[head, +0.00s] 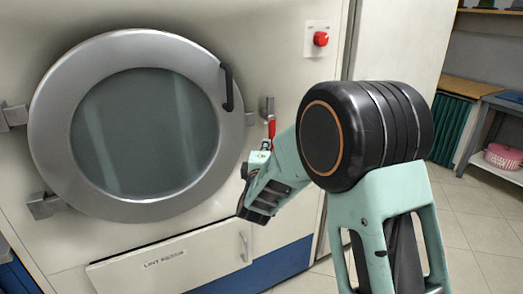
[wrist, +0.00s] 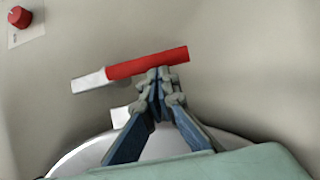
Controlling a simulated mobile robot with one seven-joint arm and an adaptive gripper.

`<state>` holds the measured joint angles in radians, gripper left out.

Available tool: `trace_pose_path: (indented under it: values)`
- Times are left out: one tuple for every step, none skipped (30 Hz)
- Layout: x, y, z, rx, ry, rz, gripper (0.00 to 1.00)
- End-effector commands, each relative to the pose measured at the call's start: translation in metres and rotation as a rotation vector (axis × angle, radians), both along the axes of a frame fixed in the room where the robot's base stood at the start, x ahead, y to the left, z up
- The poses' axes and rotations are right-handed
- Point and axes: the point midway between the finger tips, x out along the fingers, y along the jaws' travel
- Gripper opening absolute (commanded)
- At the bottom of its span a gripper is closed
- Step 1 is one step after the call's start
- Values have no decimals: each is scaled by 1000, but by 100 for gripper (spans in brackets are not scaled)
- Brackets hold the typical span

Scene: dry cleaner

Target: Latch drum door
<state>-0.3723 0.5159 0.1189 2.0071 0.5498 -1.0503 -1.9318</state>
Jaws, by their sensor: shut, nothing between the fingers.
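The round drum door (head: 48,130) has a grey metal rim and dark glass. It sits against the machine front, apparently closed, with hinges on its left and a black handle (head: 228,88) at its upper right. The latch, a metal lever with a red grip (head: 271,128), hangs roughly upright just right of the door; its red grip (wrist: 145,63) also shows in the wrist view. My gripper (wrist: 158,78) is shut and empty, its fingertips at the grip's lower part, on the door side. I cannot tell whether they touch it.
A lint panel (head: 170,262) with a handle is below the door. At the right are a table (head: 488,120) and a pink basket (head: 503,156). Tiled floor is clear at the right.

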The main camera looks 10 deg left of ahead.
Motion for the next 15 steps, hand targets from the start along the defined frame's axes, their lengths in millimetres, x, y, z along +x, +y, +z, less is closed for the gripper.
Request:
trace_pose_path:
  values:
    - [0, 0, 0, 0, 0, 0, 0]
    - [0, 0, 0, 0, 0, 1, 0]
    - [0, 0, 0, 0, 0, 1, 0]
    - [0, 0, 0, 0, 0, 1, 0]
    - [0, 0, 0, 0, 0, 1, 0]
    - [0, 0, 0, 0, 0, 1, 0]
    - [0, 0, 0, 0, 0, 1, 0]
    - [0, 0, 0, 0, 0, 1, 0]
    - [0, 0, 0, -2, -1, 1, 0]
    - [0, 0, -1, -3, -2, 1, 0]
    - [0, 0, -1, -6, -4, 1, 0]
    - [0, 0, -2, -11, -7, 1, 0]
    - [1, -1, -3, -16, -10, 1, 0]
    - [1, -1, -3, -23, -15, 1, 0]
    - [1, -1, -4, -32, -21, 2, 0]
